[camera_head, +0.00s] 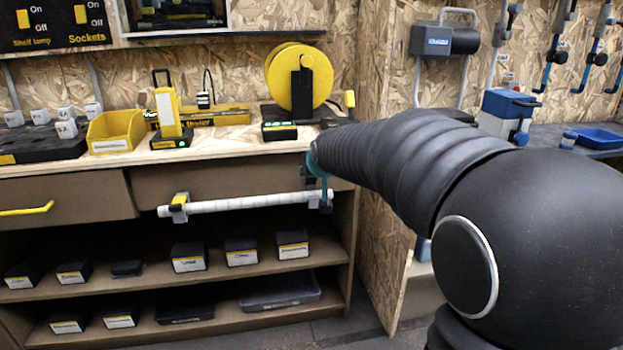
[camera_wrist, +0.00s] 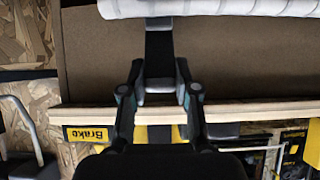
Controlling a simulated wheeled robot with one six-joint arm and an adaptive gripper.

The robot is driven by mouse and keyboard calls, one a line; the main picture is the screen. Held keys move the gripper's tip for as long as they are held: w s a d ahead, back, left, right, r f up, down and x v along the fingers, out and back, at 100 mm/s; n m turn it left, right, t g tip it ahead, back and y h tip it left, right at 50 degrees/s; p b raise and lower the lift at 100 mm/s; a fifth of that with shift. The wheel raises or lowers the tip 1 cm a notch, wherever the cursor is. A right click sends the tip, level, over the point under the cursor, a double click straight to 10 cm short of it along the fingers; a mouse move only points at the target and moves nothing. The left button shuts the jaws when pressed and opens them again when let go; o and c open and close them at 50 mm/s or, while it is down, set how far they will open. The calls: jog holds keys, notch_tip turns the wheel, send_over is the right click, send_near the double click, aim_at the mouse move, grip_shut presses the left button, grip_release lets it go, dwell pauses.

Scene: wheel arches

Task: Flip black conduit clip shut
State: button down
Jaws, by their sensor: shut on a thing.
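A white conduit (camera_head: 260,202) runs across the front of the bench, below its top; it also shows along the top edge of the wrist view (camera_wrist: 210,8). The black conduit clip (camera_head: 327,202) is at the conduit's right end, partly hidden by my gripper (camera_head: 317,178). In the wrist view, a black part of the clip (camera_wrist: 159,45) extends from the conduit between my two fingertips (camera_wrist: 161,78). My gripper is shut on this part.
The bench top (camera_head: 220,142) carries a yellow reel (camera_head: 299,78), a work lamp (camera_head: 167,112) and a yellow bin (camera_head: 117,130). Shelves below hold several black boxes (camera_head: 188,257). A wooden side panel (camera_head: 385,180) stands right of the bench, behind my arm.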

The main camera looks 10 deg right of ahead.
aim_at(312, 179)
jog(key=shift+s+f+t, duration=0.5)
jog(key=shift+s+t, duration=0.1)
jog(key=shift+t, duration=0.6)
jog(key=t, duration=0.1)
jog(key=s+f+t, duration=0.1)
jog(key=t, duration=0.1)
jog(key=shift+s+f+t, duration=0.1)
jog(key=shift+f+t, duration=0.15)
jog(key=shift+t, duration=0.05)
jog(key=t, duration=0.1)
jog(key=f+t, duration=0.1)
jog(key=t, duration=0.1)
jog(key=shift+s+f+t, duration=0.4)
jog(key=shift+f+t, duration=0.15)
jog(key=shift+t, duration=0.4)
jog(key=shift+s+f+t, duration=0.1)
jog(key=shift+f+t, duration=0.15)
jog(key=shift+t, duration=0.4)
jog(key=c, duration=0.8)
grip_release()
jog(key=shift+w, duration=0.1)
jog(key=shift+c, duration=0.2)
